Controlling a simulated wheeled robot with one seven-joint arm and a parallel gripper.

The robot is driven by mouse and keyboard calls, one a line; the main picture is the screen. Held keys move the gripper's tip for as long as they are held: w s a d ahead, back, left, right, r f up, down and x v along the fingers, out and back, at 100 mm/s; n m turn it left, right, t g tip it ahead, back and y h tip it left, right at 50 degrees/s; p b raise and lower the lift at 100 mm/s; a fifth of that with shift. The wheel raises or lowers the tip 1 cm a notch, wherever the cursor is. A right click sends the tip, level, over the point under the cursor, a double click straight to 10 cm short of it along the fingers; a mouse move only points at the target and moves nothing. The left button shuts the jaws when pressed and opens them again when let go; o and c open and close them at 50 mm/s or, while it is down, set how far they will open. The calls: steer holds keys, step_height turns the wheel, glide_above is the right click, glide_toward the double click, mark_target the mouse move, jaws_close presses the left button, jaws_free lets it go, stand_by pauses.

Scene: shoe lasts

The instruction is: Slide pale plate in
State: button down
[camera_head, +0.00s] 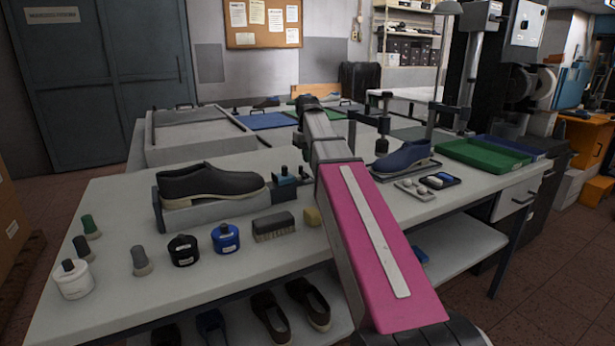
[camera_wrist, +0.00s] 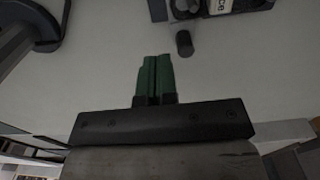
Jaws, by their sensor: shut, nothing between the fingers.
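A large pale grey plate (camera_head: 195,130) with raised edges and a small dark handle lies on the far left of the bench; I cannot tell for sure that it is the pale plate of the task. My gripper shows in the wrist view (camera_wrist: 157,78), its two green fingers together and empty above a pale bench surface. In the head view my own pink arm reaches to the back of the bench and hides the gripper. I cannot tell how far the fingers are from the plate.
A blue plate (camera_head: 265,120) with a handle lies beside it. A dark shoe (camera_head: 210,181), a blue shoe (camera_head: 401,160), jars and a brush (camera_head: 273,226) stand nearer. A green tray (camera_head: 483,154) is at right. A small dark cylinder (camera_wrist: 184,43) is beyond my fingers.

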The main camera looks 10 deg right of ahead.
step_height(320, 180, up, 6)
steer(key=shift+f, duration=0.25)
stand_by(0.5)
